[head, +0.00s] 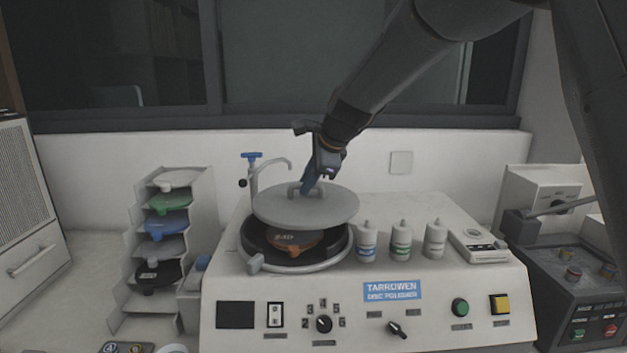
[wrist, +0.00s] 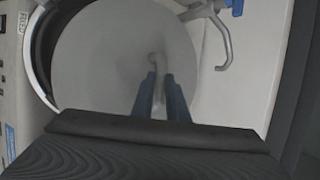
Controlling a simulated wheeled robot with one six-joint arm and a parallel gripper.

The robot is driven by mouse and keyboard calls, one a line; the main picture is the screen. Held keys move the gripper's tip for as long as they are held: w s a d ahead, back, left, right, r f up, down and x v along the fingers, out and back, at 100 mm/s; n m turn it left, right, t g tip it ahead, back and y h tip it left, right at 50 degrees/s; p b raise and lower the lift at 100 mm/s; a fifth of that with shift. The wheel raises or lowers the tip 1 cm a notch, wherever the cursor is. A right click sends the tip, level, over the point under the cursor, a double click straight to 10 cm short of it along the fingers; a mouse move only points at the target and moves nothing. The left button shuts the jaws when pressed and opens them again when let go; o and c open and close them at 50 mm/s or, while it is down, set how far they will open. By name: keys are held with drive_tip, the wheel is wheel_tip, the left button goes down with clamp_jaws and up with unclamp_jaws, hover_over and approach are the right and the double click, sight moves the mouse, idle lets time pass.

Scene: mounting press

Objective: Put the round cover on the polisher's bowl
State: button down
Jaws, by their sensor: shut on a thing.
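The round cover (head: 335,207) is a grey disc with a handle on top. My gripper (head: 308,184) is shut on that handle and holds the cover above the polisher's bowl (head: 256,262). The cover hangs over the back part of the bowl and sits a little to the right of it. The bowl's front opening shows a dark inside and an orange-brown disc (head: 285,241). In the wrist view the cover (wrist: 95,70) fills the middle below the blue fingers (wrist: 160,95), and the bowl's rim (wrist: 32,75) shows at the left.
A tap (head: 272,166) with a blue handle stands behind the bowl, close to the cover. Several bottles (head: 401,240) stand right of the bowl. A rack of coloured discs (head: 170,225) is at the left. The polisher's front panel (head: 385,315) has knobs and buttons.

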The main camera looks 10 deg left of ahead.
sight(293, 205)
drive_tip(key=shift+s+a, duration=0.3)
drive_tip(key=shift+s, duration=0.45)
drive_tip(key=shift+s+a, duration=0.25)
drive_tip(key=shift+s, duration=0.45)
drive_tip(key=shift+s+a, duration=0.3)
drive_tip(key=shift+s, duration=0.45)
drive_tip(key=shift+f+b, duration=0.85)
drive_tip(key=shift+f, duration=0.95)
drive_tip(key=shift+s+a+p, duration=0.1)
drive_tip(key=shift+a+p, duration=0.05)
drive_tip(key=shift+p, duration=0.25)
drive_tip(key=c, duration=1.7)
unclamp_jaws()
drive_tip(key=shift+o, duration=0.2)
drive_tip(key=shift+b+v, duration=0.9)
drive_tip(key=shift+v, duration=3)
